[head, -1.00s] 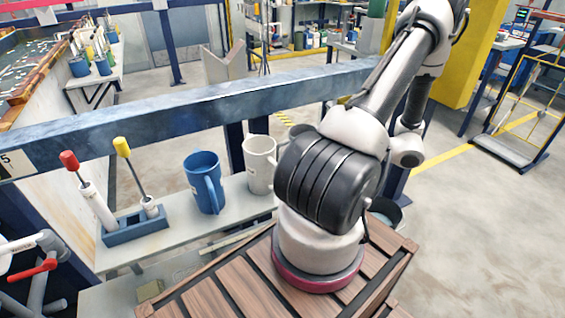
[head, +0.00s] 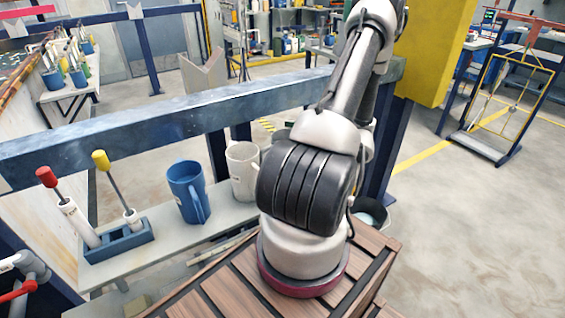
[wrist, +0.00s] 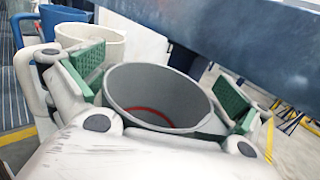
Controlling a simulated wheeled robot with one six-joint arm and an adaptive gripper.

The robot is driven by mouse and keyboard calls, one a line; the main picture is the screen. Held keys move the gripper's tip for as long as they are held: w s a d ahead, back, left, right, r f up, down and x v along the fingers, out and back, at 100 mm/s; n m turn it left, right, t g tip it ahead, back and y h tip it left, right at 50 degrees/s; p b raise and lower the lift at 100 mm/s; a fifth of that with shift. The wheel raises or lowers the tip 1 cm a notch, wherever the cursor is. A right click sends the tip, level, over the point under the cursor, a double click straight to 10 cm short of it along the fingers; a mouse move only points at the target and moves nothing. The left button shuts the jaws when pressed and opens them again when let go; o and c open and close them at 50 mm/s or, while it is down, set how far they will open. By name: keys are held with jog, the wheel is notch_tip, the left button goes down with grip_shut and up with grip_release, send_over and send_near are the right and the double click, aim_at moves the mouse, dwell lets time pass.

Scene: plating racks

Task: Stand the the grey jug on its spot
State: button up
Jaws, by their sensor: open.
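In the wrist view the grey jug (wrist: 160,88) stands between the two green-padded fingers of my gripper (wrist: 160,92). Its open mouth faces the camera, and a red ring shows inside it. The fingers are open on either side of the jug; whether the pads touch it I cannot tell. Its lower part is hidden by my gripper's body. In the head view my arm hides the gripper and most or all of the jug. The jug's spot cannot be made out in either view.
A white jug (head: 242,172) and a blue jug (head: 188,190) stand on the grey shelf (head: 228,218), left of my arm. A blue holder (head: 120,241) with red- and yellow-topped tools is further left. A blue beam (head: 150,121) runs behind; it also crosses the wrist view (wrist: 240,35).

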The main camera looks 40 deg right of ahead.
jog(key=c, duration=1.5)
jog(key=shift+c, duration=0.2)
jog(key=shift+r, duration=0.1)
